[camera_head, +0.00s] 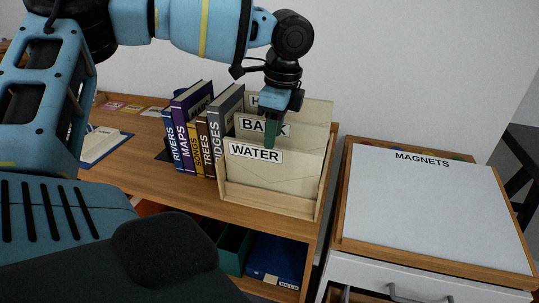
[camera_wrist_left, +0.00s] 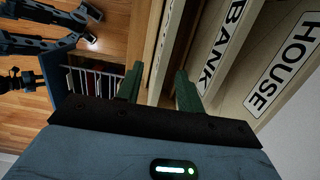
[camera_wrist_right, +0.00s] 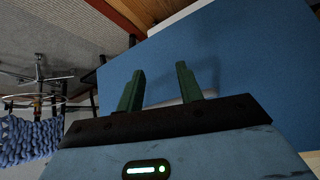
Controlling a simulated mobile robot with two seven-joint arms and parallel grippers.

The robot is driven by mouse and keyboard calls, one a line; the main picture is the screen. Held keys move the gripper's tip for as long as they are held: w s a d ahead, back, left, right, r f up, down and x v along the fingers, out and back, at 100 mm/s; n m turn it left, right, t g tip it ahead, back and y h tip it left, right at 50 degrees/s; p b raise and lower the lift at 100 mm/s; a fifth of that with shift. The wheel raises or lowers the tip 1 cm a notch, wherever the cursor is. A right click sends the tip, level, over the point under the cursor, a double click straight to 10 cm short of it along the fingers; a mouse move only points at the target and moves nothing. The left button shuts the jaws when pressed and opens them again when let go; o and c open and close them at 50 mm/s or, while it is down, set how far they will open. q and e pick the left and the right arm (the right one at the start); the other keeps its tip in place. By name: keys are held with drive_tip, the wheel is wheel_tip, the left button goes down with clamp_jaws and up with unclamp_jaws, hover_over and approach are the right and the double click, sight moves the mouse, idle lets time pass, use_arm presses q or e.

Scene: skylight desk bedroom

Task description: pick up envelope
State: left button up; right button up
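A light wooden sorter (camera_head: 270,201) holds cream upright pieces labelled WATER (camera_head: 255,153), BANK (camera_head: 300,133) and, partly hidden, HOUSE. I cannot tell for sure which are envelopes and which are dividers. My left gripper (camera_head: 271,135) points down into the sorter from above, at the WATER and BANK pieces. In the left wrist view its fingers (camera_wrist_left: 158,92) are apart, with a cream upright edge between them; BANK (camera_wrist_left: 222,45) and HOUSE (camera_wrist_left: 285,62) lie to the right. My right gripper (camera_wrist_right: 160,88) is open and empty, before a blue flat surface (camera_wrist_right: 225,50).
Several upright books (camera_head: 200,130) stand directly left of the sorter on the wooden desk (camera_head: 150,185). A blue clipboard (camera_head: 108,150) with paper lies farther left. A MAGNETS board (camera_head: 430,205) is at the right. Bins (camera_head: 273,262) sit on the shelf below.

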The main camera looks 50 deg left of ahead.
use_arm(q)
drive_tip(key=shift+a+f, duration=0.15)
drive_tip(key=shift+f, duration=0.55)
drive_tip(key=shift+a+f, duration=0.15)
drive_tip(key=shift+f, duration=0.55)
drive_tip(key=shift+s, duration=0.1)
clamp_jaws()
